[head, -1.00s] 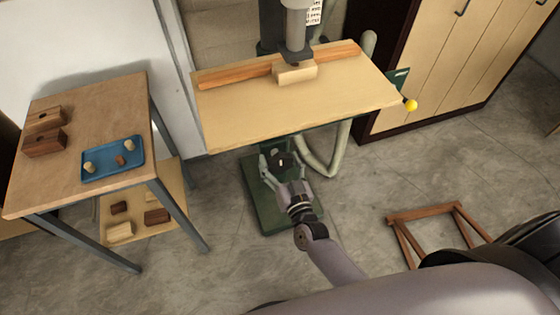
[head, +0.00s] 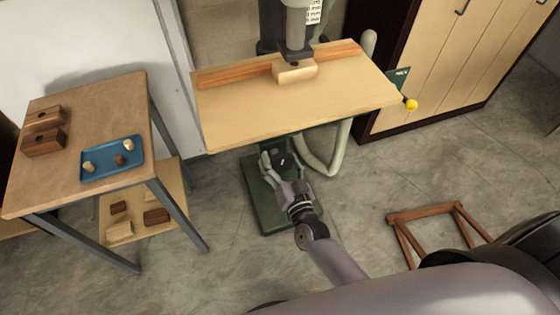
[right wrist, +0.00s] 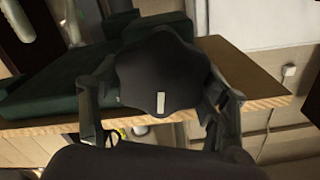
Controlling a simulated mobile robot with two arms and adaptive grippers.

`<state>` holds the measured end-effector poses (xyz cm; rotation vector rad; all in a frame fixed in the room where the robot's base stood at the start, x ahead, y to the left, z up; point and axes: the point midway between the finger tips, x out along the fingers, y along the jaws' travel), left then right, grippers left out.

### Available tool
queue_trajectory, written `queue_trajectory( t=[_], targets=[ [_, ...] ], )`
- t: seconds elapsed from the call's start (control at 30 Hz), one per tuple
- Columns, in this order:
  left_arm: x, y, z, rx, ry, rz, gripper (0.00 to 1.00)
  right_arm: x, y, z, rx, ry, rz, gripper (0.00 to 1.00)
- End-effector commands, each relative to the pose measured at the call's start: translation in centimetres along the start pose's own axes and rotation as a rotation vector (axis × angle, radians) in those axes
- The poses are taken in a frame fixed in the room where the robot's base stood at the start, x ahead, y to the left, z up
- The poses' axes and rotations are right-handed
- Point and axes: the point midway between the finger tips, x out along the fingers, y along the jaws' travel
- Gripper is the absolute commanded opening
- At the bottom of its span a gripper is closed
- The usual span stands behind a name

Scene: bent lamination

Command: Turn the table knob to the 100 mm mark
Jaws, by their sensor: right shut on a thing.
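The black lobed table knob (right wrist: 160,72) with a pale mark on its face fills the middle of the right wrist view. In the head view the knob (head: 284,160) is a small dark shape below the front edge of the machine table (head: 240,122). My right gripper (head: 283,165) is shut on the knob, one finger on each side of it; the fingers also show in the right wrist view (right wrist: 160,100). My left gripper is out of view. No 100 mm mark can be read.
A side table (head: 80,95) at left holds a blue tray (head: 98,178) and wood blocks. A fence (head: 235,76) and a light block (head: 295,70) are on the machine table. A yellow ball handle (head: 410,105) sticks out at right. A wooden frame (head: 428,213) stands on the floor.

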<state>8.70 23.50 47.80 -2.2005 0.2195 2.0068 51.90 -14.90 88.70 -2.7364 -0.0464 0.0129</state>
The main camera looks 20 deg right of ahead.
Motion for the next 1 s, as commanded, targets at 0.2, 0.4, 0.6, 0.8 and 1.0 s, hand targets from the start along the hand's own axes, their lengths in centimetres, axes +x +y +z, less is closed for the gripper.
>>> queue_trajectory(
  t=[0.2, 0.4, 0.6, 0.8, 1.0],
  targets=[
    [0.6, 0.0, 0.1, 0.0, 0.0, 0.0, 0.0, 0.0, 0.1, -0.1, 0.202, 0.004, -0.001, 0.41],
    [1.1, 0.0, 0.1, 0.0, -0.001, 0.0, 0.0, 0.1, 0.2, -0.1, 0.393, 0.005, -0.002, 0.41],
    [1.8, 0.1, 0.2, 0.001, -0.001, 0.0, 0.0, 0.1, 0.3, -0.2, 0.583, 0.009, -0.004, 0.41],
    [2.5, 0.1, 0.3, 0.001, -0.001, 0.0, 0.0, 0.2, 0.4, -0.2, 0.772, 0.012, -0.008, 0.41],
    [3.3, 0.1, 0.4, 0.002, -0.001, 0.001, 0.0, 0.2, 0.5, -0.2, 0.964, 0.014, -0.009, 0.41]
  ],
)
